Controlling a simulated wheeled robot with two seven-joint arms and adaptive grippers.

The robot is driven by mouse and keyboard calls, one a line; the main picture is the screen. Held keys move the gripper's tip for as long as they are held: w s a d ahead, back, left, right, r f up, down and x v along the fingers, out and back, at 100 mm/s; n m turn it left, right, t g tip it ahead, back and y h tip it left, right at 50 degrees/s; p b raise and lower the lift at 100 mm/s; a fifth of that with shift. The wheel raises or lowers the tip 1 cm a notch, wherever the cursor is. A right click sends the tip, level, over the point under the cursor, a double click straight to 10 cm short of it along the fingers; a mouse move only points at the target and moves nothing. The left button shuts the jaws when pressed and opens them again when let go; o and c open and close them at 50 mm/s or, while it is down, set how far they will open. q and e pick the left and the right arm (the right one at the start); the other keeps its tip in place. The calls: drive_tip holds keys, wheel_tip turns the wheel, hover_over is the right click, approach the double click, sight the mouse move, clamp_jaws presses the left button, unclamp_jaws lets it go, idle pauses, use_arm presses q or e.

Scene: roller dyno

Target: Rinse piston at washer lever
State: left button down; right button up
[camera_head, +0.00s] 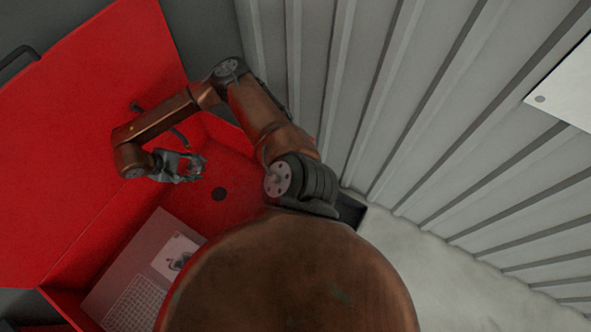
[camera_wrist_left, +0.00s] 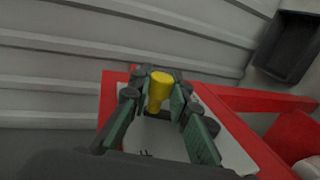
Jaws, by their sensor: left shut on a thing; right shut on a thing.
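The red parts washer (camera_head: 75,150) stands at the left of the head view with its lid up. My right gripper (camera_head: 190,167) hangs over its red basin, shut on a small grey part that looks like the piston, mostly hidden by the fingers. In the left wrist view, my left gripper (camera_wrist_left: 161,88) has its green-padded fingers shut on a yellow handle (camera_wrist_left: 158,92), which looks like the washer lever. The handle stands at the red edge of the washer (camera_wrist_left: 110,95). My left gripper is out of sight in the head view.
A grey panel with a picture card (camera_head: 176,256) and a grid lies at the lower left. A ribbed grey wall (camera_head: 400,100) rises close behind. A dark bin (camera_wrist_left: 287,46) sits at the upper right of the left wrist view.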

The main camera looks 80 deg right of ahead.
use_arm(q)
drive_tip(key=c, duration=1.8)
unclamp_jaws()
drive_tip(key=shift+o, duration=0.2)
drive_tip(key=shift+a, duration=0.1)
drive_tip(key=v, duration=1.2)
